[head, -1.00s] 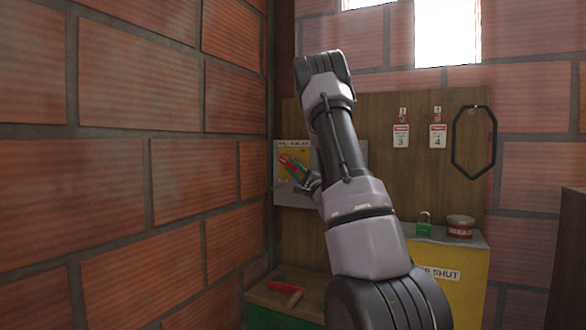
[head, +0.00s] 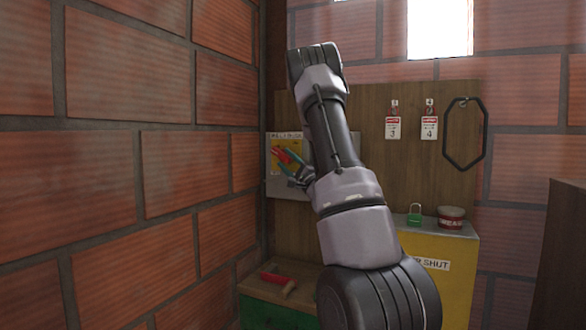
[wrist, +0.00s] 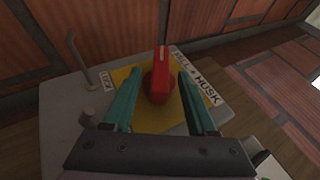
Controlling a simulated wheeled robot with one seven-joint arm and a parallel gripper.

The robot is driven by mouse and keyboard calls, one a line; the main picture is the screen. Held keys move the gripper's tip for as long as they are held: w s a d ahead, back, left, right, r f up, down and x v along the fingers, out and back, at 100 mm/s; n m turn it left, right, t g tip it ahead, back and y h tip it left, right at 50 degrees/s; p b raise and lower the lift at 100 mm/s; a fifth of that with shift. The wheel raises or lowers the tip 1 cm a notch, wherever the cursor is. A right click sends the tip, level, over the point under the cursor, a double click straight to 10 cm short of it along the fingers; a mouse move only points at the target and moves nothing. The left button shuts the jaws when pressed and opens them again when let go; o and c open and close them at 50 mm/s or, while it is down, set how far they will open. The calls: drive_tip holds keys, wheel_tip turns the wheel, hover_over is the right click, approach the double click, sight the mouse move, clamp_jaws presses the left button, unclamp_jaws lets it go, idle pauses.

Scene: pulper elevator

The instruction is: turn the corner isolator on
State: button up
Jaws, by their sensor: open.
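The corner isolator is a grey box (wrist: 60,120) with a yellow plate and a red rotary handle (wrist: 159,78). In the head view the isolator's yellow plate (head: 284,143) shows on the wooden board in the corner, partly hidden by my arm. My gripper (wrist: 160,80) is open, its two teal fingers on either side of the red handle, with gaps showing between fingers and handle. In the head view my gripper (head: 291,160) is small, in front of the plate. I cannot tell how deep the fingers reach around the handle.
A metal lever or hasp (wrist: 85,65) stands on the isolator box. A green padlock (head: 415,215) and a red tin (head: 451,217) stand on the yellow cabinet (head: 455,290). A red-handled tool (head: 278,282) lies on the low bench. The brick wall (head: 190,170) is close at left.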

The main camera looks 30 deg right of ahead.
drive_tip(key=v, duration=1)
drive_tip(key=shift+a+f, duration=0.1)
